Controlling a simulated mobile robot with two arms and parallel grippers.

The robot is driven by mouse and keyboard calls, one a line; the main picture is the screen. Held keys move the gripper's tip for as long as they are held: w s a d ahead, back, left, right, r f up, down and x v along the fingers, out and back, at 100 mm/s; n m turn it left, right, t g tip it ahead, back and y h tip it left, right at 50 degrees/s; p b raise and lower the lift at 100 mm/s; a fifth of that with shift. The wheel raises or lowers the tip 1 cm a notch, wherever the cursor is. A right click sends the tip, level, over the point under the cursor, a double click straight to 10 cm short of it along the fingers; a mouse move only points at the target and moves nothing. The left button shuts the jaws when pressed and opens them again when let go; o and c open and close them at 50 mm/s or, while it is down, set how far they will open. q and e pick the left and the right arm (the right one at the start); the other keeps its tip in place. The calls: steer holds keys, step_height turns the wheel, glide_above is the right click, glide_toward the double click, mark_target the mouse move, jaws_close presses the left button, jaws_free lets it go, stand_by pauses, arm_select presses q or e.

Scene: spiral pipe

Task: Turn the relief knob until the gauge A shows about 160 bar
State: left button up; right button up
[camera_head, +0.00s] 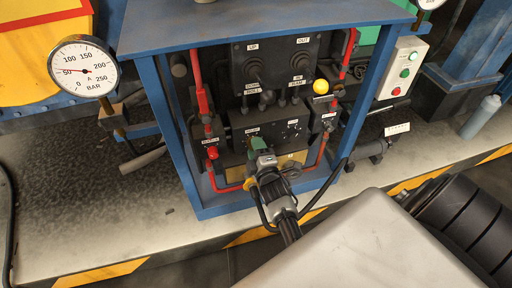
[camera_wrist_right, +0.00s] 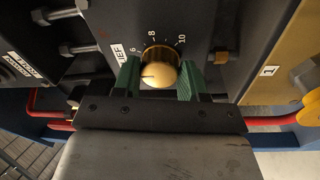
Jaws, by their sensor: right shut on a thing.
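The brass relief knob (camera_wrist_right: 158,72) sits on a dark panel in the right wrist view, beside a label partly hidden to "IEF" and a scale reading 6, 8, 10. A dark mark shows on the knob's face. The green fingers of my right gripper (camera_wrist_right: 160,80) are shut on the knob from both sides. In the head view my right gripper (camera_head: 257,148) reaches the lower panel and hides the knob. Gauge A (camera_head: 84,68), a round white dial at the upper left, has its red needle near 50 bar. My left gripper is not in view.
A blue frame (camera_head: 165,130) surrounds the panels and red pipes (camera_head: 198,85). An upper panel (camera_head: 276,62) carries two dark joysticks. A yellow knob (camera_head: 320,87) stands right of it. A button box (camera_head: 403,68) and a grey bottle (camera_head: 480,117) are farther right.

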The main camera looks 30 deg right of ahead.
arm_select(q)
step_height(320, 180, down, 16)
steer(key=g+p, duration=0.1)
steer(key=p, duration=0.4)
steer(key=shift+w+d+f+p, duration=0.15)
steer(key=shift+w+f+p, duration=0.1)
steer(key=shift+p, duration=0.05)
arm_select(e)
steer(key=shift+a+m+g+h, duration=0.1)
steer(key=shift+m+g+h, duration=0.3)
steer(key=shift+m, duration=4.9)
steer(key=shift+m+g+h, duration=0.2)
steer(key=shift+m+h, duration=0.4)
steer(key=shift+m, duration=4.7)
steer(key=o, duration=0.9)
